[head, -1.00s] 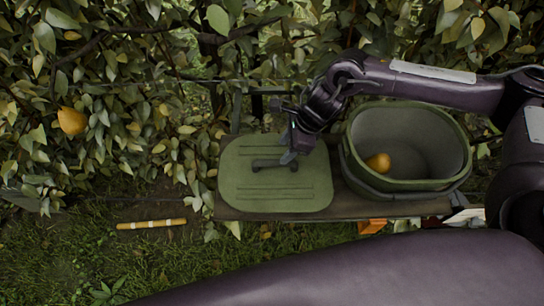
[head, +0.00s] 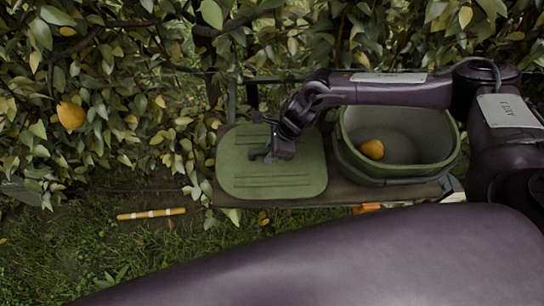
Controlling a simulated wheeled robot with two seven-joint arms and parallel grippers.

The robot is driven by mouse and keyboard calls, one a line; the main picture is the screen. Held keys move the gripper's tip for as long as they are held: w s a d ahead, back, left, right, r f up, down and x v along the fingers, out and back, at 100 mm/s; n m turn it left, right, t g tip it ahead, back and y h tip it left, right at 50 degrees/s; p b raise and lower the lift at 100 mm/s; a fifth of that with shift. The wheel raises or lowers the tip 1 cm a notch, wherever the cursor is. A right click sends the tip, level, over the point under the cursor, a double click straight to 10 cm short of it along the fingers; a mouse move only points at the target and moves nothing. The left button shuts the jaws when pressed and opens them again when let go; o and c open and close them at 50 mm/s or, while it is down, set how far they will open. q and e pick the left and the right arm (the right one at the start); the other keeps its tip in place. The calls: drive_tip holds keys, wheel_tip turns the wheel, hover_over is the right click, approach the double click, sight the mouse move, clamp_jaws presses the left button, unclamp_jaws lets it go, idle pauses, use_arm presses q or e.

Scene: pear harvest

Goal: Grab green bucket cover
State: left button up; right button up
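The green bucket cover (head: 271,181) lies flat on a wooden plank, left of the bucket. It has moulded ridges and a dark handle (head: 257,153) in its middle. The open green bucket (head: 447,166) stands on the same plank with one yellow pear (head: 372,149) inside. My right gripper (head: 272,151) points down over the cover, at its handle. Its fingers are small and dark against the handle, so whether they are closed on it cannot be seen. My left gripper does not show.
The plank (head: 345,193) carries both the cover and the bucket. Dense leafy hedge stands behind, with a pear (head: 71,115) hanging at left. A yellow banded stick (head: 151,214) lies on the grass. An orange object (head: 366,208) is below the plank's front edge.

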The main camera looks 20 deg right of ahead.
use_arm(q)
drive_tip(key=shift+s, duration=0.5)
use_arm(e)
clamp_jaws()
drive_tip(key=shift+r, duration=0.1)
